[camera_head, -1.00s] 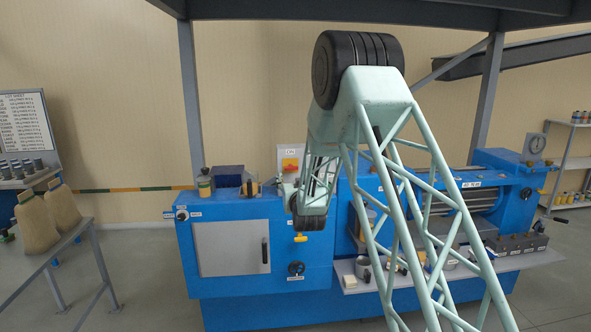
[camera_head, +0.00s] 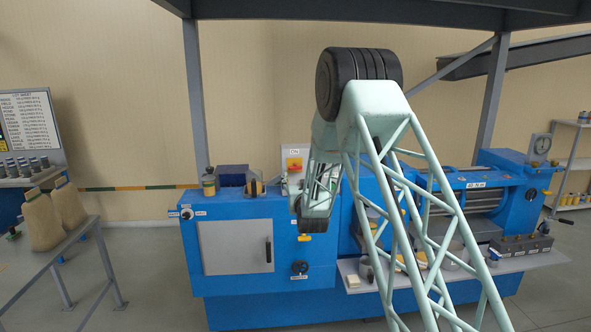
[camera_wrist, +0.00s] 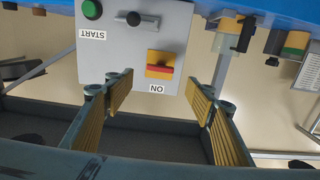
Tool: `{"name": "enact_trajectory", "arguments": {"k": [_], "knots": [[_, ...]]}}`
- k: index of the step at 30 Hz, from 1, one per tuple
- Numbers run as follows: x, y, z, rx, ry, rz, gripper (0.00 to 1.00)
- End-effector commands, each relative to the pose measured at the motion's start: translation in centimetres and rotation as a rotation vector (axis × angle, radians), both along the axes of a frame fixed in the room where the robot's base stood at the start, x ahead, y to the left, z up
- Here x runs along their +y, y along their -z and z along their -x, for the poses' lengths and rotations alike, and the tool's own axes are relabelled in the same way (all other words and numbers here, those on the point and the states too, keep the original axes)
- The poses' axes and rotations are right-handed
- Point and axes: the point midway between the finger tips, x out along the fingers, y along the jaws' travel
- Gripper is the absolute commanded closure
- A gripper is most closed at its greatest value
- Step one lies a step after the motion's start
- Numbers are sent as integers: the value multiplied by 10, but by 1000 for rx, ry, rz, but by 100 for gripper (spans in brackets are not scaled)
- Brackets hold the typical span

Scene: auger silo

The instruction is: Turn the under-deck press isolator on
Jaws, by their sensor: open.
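A red and yellow switch, which looks like the isolator (camera_wrist: 160,64), sits on a light grey panel (camera_wrist: 120,62) with an "ON" label beside it. The wrist view shows it upside down. The switch also shows in the head view (camera_head: 294,164), on the box on top of the blue machine. Its handle position is hard to read. My gripper (camera_wrist: 160,92) is open and empty. Its yellow-padded fingers stand either side of the switch in the wrist picture, apart from it. In the head view my arm hides the gripper.
A green START button (camera_wrist: 91,9) and a black lever (camera_wrist: 135,18) share the panel. The blue machine (camera_head: 300,315) carries a bottle (camera_head: 208,182) left of the panel. Deck beams cross overhead; a steel post (camera_head: 194,90) stands behind. Jugs (camera_head: 42,220) stand on a left table.

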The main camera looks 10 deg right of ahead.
Motion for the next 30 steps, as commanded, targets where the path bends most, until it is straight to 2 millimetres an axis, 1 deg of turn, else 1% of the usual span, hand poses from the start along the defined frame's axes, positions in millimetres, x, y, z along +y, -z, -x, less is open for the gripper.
{"name": "enact_trajectory", "arguments": {"k": [21, 30], "knots": [[-5, 0, -83, -1, 0, 0, 50], [-6, 0, -112, 0, 0, 0, 50]]}}
